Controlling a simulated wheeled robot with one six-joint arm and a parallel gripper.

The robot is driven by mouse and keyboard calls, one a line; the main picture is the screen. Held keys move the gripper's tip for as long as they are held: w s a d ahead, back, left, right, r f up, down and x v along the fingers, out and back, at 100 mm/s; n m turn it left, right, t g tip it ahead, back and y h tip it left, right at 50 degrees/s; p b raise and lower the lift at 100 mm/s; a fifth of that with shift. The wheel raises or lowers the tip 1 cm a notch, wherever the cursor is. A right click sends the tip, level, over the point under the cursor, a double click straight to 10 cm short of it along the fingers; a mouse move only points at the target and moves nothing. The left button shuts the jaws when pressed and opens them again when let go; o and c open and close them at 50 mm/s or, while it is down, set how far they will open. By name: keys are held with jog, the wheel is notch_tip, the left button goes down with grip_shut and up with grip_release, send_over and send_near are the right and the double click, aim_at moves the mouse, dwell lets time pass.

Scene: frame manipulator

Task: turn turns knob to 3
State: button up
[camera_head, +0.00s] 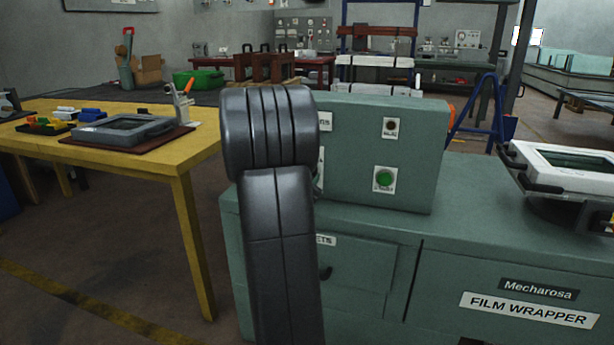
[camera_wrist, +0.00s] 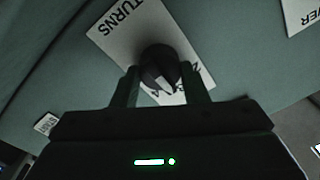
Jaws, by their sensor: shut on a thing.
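The turns knob (camera_wrist: 157,62) is round and black with a pale pointer mark. It sits on a white label plate (camera_wrist: 122,32) that reads "TURNS", tilted in the wrist view. My gripper (camera_wrist: 160,82) is shut on the knob, with one finger on each side of it. The scale numbers around the knob are not readable, so I cannot tell its setting. In the head view my own dark arm hides the knob and the gripper, and only the edge of a label shows beside it.
The green control box (camera_head: 345,150) stands on the film wrapper cabinet (camera_head: 440,250). It carries a green button (camera_head: 385,179) and a small dark knob or light (camera_head: 390,127). A yellow table (camera_head: 195,145) is at left; a white-topped device (camera_head: 570,165) is at right.

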jog(key=o, duration=1)
jog(key=p+v, duration=0.2)
jog(key=v, duration=1.2)
jog(key=shift+w, duration=0.1)
jog(key=b+x, duration=0.2)
jog(key=x, duration=1)
jog(key=shift+w+d, duration=0.15)
jog(key=shift+w, duration=0.15)
jog(key=shift+w+d, duration=0.1)
jog(key=shift+w, duration=0.45)
